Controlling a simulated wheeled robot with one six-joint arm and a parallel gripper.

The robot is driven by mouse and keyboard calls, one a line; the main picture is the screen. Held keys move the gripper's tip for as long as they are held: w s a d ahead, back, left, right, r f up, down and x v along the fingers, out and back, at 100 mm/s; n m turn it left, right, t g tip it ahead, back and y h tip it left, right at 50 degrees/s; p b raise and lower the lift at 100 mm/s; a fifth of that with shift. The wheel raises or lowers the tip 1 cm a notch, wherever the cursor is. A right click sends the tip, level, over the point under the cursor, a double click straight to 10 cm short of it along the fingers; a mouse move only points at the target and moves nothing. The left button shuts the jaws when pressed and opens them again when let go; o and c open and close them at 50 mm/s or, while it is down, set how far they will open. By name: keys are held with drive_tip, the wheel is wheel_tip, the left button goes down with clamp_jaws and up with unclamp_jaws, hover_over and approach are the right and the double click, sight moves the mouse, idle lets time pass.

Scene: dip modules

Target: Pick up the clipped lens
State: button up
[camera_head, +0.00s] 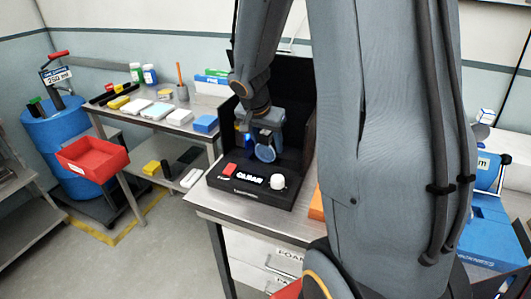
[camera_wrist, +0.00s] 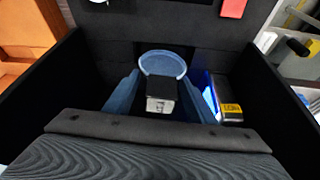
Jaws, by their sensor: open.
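In the wrist view, the lens (camera_wrist: 163,63) sits above a small block-like clip (camera_wrist: 160,92), black on top with a light grey face. My gripper (camera_wrist: 160,88) is open, with a bluish finger on each side of the clip. I cannot tell whether either finger touches it. In the head view my gripper (camera_head: 262,137) reaches down into the box, and its fingers are partly hidden by the arm and shadow.
The black box (camera_head: 225,150) has tall walls close around my gripper. A dark device with a blue glow and yellow label (camera_wrist: 230,110) stands right of the lens in the wrist view. A red piece (camera_head: 229,170) and white knob (camera_head: 278,182) are on the box's front.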

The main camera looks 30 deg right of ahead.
drive_tip(key=c, duration=1.2)
drive_tip(key=shift+o, duration=0.2)
drive_tip(key=shift+r, duration=0.15)
